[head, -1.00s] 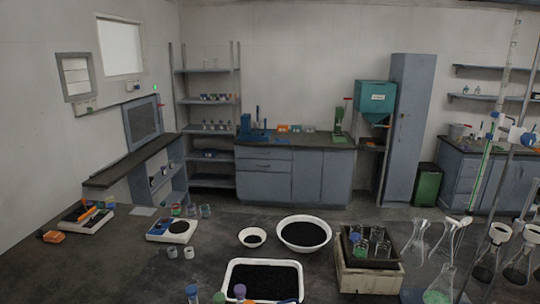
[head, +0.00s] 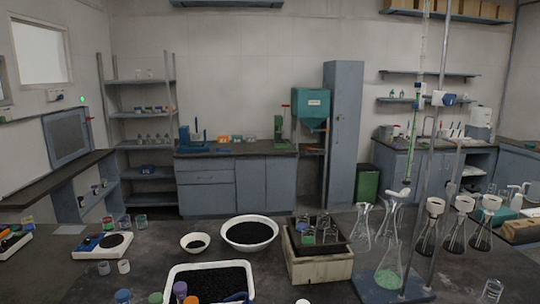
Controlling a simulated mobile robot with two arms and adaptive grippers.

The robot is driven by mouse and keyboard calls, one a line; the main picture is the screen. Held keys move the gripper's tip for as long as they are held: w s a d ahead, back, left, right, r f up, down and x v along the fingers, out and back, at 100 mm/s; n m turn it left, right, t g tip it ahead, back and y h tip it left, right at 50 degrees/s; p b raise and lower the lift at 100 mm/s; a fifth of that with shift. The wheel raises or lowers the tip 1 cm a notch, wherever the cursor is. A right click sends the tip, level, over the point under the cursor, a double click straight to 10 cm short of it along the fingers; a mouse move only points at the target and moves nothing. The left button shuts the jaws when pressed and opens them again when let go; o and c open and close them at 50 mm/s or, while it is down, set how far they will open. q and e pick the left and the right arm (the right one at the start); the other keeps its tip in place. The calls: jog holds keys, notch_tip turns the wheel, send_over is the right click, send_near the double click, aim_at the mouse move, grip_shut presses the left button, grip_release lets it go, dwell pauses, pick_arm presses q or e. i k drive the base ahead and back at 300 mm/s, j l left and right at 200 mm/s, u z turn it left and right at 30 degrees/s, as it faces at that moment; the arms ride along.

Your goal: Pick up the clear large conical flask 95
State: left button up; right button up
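Several clear conical flasks stand on the dark bench at the right of the head view. One large flask (head: 388,269) with green contents stands on the blue stand base. Two empty-looking clear flasks, one on the left (head: 361,232) and one on the right (head: 390,216), stand behind it and partly overlap in view. Further right, several flasks with white tops and dark contents, such as this one (head: 429,232), stand near the stand rods. No number is readable, so I cannot tell which is flask 95. Neither of my grippers is in view.
A tall burette stand (head: 440,120) rises among the flasks. A beige crate (head: 315,269) with glassware, a white bowl (head: 250,245) and a white tray (head: 172,275) of black grains occupy the middle. Small coloured-top bottles stand at the front edge.

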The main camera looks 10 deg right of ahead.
aim_at(389, 275)
jog(key=z, duration=1.25)
